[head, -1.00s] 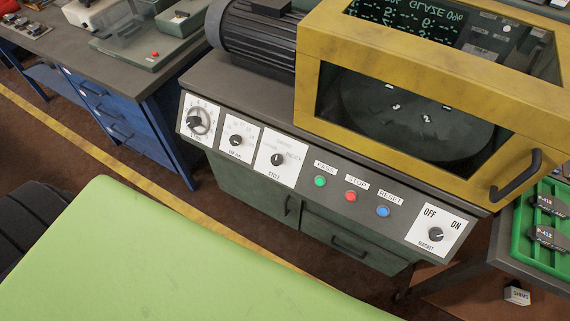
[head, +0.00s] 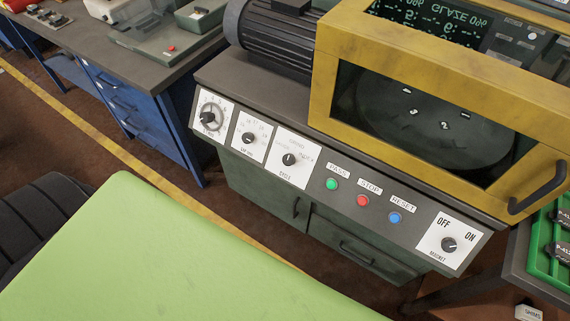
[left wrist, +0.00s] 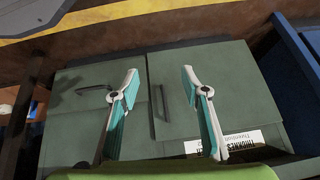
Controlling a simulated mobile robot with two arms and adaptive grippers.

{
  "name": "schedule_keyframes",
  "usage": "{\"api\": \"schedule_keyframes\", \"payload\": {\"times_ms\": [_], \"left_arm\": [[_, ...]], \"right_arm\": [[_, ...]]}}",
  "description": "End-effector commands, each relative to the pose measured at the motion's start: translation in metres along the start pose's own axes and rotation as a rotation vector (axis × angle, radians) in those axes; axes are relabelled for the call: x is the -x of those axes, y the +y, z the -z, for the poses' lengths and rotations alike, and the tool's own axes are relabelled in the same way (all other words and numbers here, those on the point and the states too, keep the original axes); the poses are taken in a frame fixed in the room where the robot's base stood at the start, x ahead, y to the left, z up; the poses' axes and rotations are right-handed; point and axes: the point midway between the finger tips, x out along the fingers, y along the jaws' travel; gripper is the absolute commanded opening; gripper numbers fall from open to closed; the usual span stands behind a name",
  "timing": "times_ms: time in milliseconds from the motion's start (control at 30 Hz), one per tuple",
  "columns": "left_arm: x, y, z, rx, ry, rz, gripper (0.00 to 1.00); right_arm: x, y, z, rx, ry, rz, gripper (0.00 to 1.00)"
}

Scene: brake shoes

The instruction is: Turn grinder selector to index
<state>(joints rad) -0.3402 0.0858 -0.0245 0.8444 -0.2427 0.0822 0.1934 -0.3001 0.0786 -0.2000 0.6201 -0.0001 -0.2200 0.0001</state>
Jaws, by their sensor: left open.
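The grinder's panel carries the cycle selector (head: 288,159), a small black knob on a white plate, in the middle of the head view. Its pointer looks roughly upward; the plate's small labels are too blurred to read surely. My left gripper (left wrist: 160,76) shows in the left wrist view, open and empty, its two teal-and-white fingers apart. It faces the green cabinet doors (left wrist: 205,100) and their handles; no knob shows between the fingers. Neither gripper shows in the head view.
Two other dials (head: 208,118) lie left of the selector. Green, red and blue buttons (head: 363,200) and a magnet knob (head: 448,244) lie right. A yellow guard (head: 325,75) overhangs the panel's back. A blue bench (head: 165,115) stands left.

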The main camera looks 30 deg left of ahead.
Motion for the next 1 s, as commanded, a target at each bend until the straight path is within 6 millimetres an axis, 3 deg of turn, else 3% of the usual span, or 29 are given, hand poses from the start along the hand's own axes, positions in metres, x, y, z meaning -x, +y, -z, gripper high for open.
{"api": "schedule_keyframes", "payload": {"times_ms": [33,67,100,133,200,300,400,567,767,1000], "left_arm": [[-0.006,-0.024,0.049,0.010,0.160,0.027,0.42],[-0.002,-0.038,0.081,0.010,0.260,0.037,0.42],[0.009,-0.056,0.122,0.003,0.392,0.044,0.42],[0.021,-0.068,0.152,-0.011,0.490,0.045,0.42],[0.056,-0.089,0.209,-0.064,0.689,0.028,0.42],[0.108,-0.102,0.260,-0.171,0.887,-0.025,0.42],[0.148,-0.102,0.283,-0.279,0.990,-0.087,0.42],[0.178,-0.097,0.293,-0.375,1.042,-0.151,0.42],[0.175,-0.090,0.310,-0.387,1.049,-0.162,0.42],[0.150,-0.075,0.351,-0.383,1.050,-0.161,0.42]], "right_arm": [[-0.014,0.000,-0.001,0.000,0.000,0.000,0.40],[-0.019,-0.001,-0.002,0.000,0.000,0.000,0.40],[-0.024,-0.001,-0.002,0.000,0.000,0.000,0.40],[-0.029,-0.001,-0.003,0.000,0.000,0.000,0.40],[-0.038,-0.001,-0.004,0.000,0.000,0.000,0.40],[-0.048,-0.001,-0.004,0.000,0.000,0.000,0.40],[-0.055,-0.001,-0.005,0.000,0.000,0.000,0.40],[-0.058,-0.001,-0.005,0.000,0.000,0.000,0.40],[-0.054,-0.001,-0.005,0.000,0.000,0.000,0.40],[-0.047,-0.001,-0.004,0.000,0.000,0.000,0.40]]}}
